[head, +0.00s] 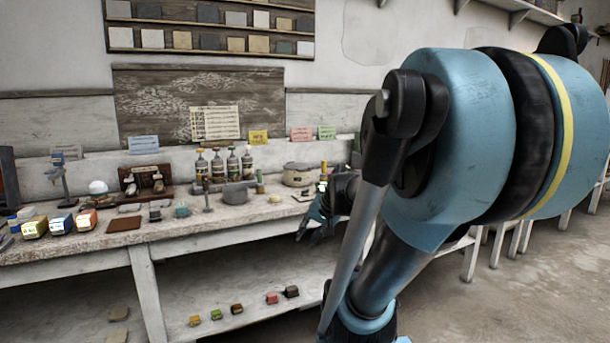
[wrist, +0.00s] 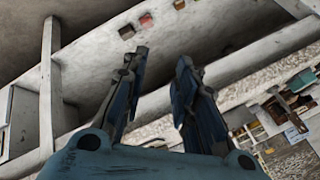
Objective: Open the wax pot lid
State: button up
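A cream, rounded pot with a lid (head: 298,174) stands toward the back right of the bench in the head view. A grey pot (head: 238,195) stands left of it. I cannot tell for certain which is the wax pot; the cream one looks lidded and closed. My gripper (head: 315,218) hangs at the front edge of the bench, right of the grey pot and nearer the camera than the cream pot. In the wrist view my gripper (wrist: 164,57) has its two blue fingers apart with nothing between them. It touches neither pot. I cannot make out either pot in the wrist view.
The bench (head: 190,232) holds several bottles (head: 232,163), a brown stand (head: 145,181) and small boxes (head: 60,224). Small coloured blocks (head: 236,308) lie on the lower shelf. The bench's front beam (wrist: 245,70) runs close by the fingers in the wrist view. Open floor (head: 500,290) lies at right.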

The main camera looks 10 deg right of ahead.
jog(key=w+d+r+m+t+y, duration=0.1)
jog(key=w+r+m+t, duration=0.2)
jog(key=w, duration=0.5)
jog(key=w+d+r+m+t+y, duration=0.1)
jog(key=w+d+r+m+t, duration=0.1)
jog(key=w+r, duration=0.45)
jog(key=m+t+h, duration=0.1)
jog(key=m+t, duration=0.3)
jog(key=m, duration=0.2)
send_near(299, 167)
jog(key=w+f, duration=0.2)
jog(key=w, duration=0.1)
jog(key=w+f, duration=0.1)
jog(key=shift+w+a, duration=0.3)
jog(key=shift+w, duration=0.05)
jog(key=shift+r, duration=0.1)
jog(key=shift+c, duration=0.4)
grip_shut()
